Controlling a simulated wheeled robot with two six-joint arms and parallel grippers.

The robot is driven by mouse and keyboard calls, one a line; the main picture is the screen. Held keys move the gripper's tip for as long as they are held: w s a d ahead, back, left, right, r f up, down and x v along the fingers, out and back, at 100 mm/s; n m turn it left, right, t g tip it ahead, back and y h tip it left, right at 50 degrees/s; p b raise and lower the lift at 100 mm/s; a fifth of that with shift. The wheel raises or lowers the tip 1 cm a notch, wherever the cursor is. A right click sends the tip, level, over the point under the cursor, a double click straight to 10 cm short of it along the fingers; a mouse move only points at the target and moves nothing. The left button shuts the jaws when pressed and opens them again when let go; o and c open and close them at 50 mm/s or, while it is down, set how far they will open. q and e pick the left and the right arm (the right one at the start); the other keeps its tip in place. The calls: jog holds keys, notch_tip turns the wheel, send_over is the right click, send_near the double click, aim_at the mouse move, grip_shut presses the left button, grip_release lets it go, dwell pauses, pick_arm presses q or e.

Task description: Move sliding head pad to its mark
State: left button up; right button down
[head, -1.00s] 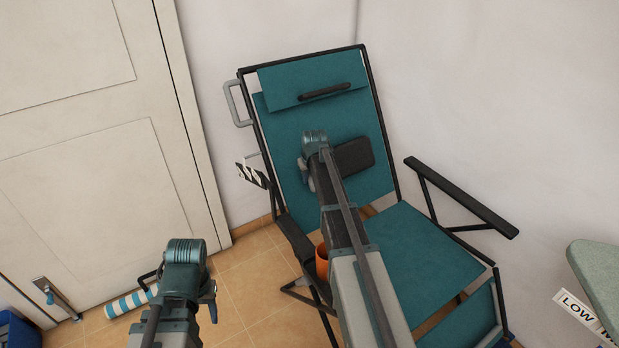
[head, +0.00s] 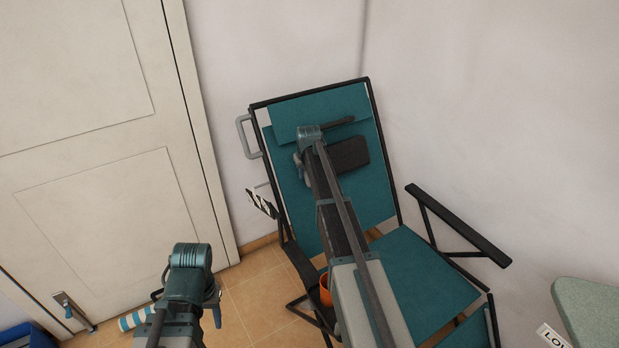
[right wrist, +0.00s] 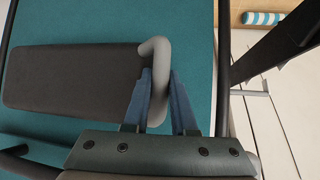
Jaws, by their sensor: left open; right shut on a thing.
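The head pad (head: 349,153) is a dark block on the teal backrest of a folding chair, just below a dark bar (head: 338,121) on the upper flap. The pad also shows in the right wrist view (right wrist: 75,78), with a bent grey handle (right wrist: 157,52) at its end. My right gripper (head: 302,160) is shut on that handle, its blue fingers on either side in the right wrist view (right wrist: 163,100). My right arm hides part of the backrest. My left gripper (head: 190,265) is open, low at left, away from the chair. I cannot tell which feature is the mark.
A black-and-white striped piece (head: 262,203) sits at the backrest's left edge. Black armrests (head: 460,226) flank the seat. An orange cup (head: 325,290) is by the left armrest. A striped roll (head: 135,318) lies on the floor near the door (head: 105,190). A green surface (head: 590,305) is at right.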

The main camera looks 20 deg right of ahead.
jog(key=shift+w+r, duration=0.45)
jog(key=shift+r, duration=0.3)
jog(key=shift+w+f, duration=0.1)
pick_arm(q)
jog(key=shift+r, duration=0.6)
pick_arm(e)
jog(key=c, duration=0.7)
grip_release()
jog(key=shift+a, duration=0.1)
jog(key=shift+c, duration=0.2)
